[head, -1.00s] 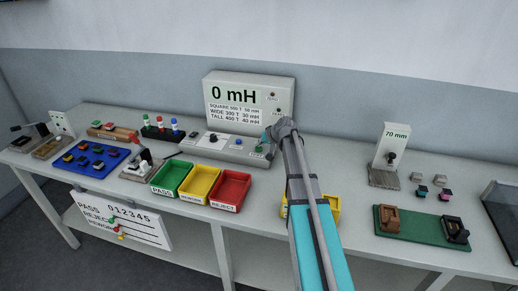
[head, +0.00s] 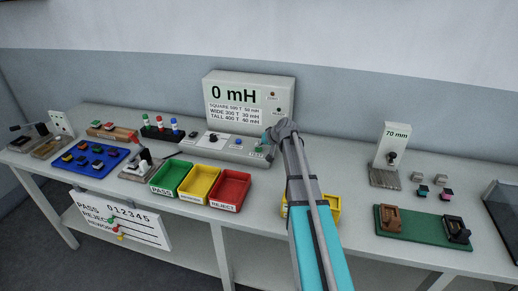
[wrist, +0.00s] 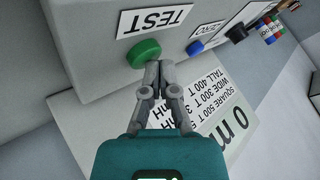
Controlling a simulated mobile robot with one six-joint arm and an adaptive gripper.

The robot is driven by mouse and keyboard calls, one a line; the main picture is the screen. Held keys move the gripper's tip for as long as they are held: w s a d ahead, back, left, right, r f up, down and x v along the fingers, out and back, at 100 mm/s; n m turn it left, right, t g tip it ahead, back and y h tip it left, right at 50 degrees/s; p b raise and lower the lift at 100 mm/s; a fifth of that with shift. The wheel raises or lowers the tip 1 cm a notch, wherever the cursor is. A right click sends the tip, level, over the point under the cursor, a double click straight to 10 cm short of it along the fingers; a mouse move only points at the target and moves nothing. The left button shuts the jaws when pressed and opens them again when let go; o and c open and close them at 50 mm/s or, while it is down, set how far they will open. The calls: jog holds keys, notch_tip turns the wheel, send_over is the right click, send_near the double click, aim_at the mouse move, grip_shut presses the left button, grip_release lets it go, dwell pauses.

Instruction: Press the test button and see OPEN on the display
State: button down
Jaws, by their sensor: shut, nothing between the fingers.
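The green test button (wrist: 143,53) sits beside its TEST label (wrist: 155,20) on the grey instrument box in the wrist view. It also shows in the head view (head: 259,148). My gripper (wrist: 159,67) is shut and empty, with its fingertips at the button's edge. I cannot tell whether they touch it. In the head view my gripper (head: 270,151) is just right of the button, partly hidden by my arm. The display (head: 232,93) on the upright panel behind the box reads 0 mH.
A blue button (wrist: 195,48) is on the same box, beside the green one. Green, yellow and red bins (head: 230,190) stand in front of the box. A 70 mm gauge (head: 388,158) and a green board (head: 420,226) are to the right.

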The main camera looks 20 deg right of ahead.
jog(key=shift+f, duration=0.15)
dwell(0.5)
jog(key=shift+r+p, duration=0.85)
jog(key=shift+r, duration=0.15)
notch_tip(320, 180, up, 5)
jog(key=p, duration=0.5)
jog(key=shift+s, duration=0.1)
dwell(0.8)
